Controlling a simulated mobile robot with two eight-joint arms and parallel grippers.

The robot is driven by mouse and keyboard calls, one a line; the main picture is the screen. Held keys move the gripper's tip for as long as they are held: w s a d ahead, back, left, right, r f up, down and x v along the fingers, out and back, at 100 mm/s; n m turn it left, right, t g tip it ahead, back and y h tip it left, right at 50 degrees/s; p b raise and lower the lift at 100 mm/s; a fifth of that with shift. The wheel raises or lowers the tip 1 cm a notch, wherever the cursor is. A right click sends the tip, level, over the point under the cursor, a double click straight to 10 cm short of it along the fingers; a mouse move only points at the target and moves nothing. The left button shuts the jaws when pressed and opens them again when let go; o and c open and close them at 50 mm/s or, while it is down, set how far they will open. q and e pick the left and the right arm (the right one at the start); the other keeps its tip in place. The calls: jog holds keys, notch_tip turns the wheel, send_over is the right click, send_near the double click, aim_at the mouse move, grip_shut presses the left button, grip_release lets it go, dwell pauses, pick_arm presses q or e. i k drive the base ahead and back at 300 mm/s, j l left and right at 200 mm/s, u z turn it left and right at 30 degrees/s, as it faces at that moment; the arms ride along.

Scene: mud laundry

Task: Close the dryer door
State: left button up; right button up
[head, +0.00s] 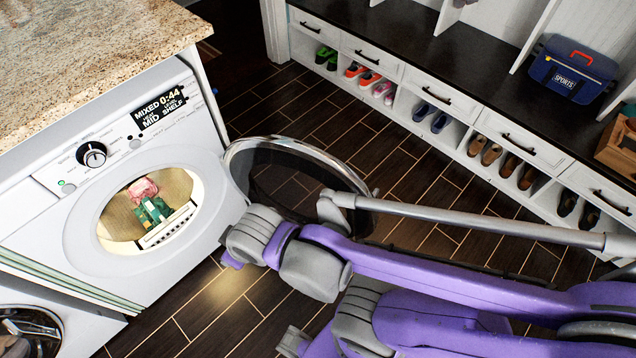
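The white dryer (52,217) stands at the left with its front facing right. Its round opening is uncovered and lit inside. Pink cloth (142,190) and green cloth (152,211) show in the drum. The dryer door (285,180), dark glass in a chrome rim, stands open to the right of the opening. My purple and grey arm links come in from the right and cover the door's lower part. I cannot tell whether they touch it. No gripper fingers can be made out on either arm, so I see nothing held.
A granite-look counter (90,45) lies over the dryer. Another round-windowed machine (30,325) is at the lower left. A white bench (455,105) with shoe cubbies runs along the back right, bearing a blue sports box (570,72). Tiled floor (385,145) lies open between dryer and bench.

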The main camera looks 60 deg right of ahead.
aim_at(237, 162)
jog(key=k+l+u, duration=0.25)
jog(key=k+l, duration=0.45)
jog(key=k+l+u, duration=0.15)
jog(key=k+l, duration=0.15)
jog(key=l, duration=0.15)
jog(key=k+l+u, duration=0.1)
jog(key=k+l, duration=0.2)
jog(key=l, duration=0.15)
jog(key=k+l+u, duration=0.1)
jog(key=l, duration=0.4)
jog(key=k+l+u, duration=0.15)
jog(key=l, duration=0.4)
jog(key=i+l, duration=0.1)
jog(key=l, duration=0.45)
jog(key=i+l+u, duration=0.15)
jog(key=l, duration=0.8)
jog(key=k+l+z, duration=0.15)
jog(key=l, duration=0.3)
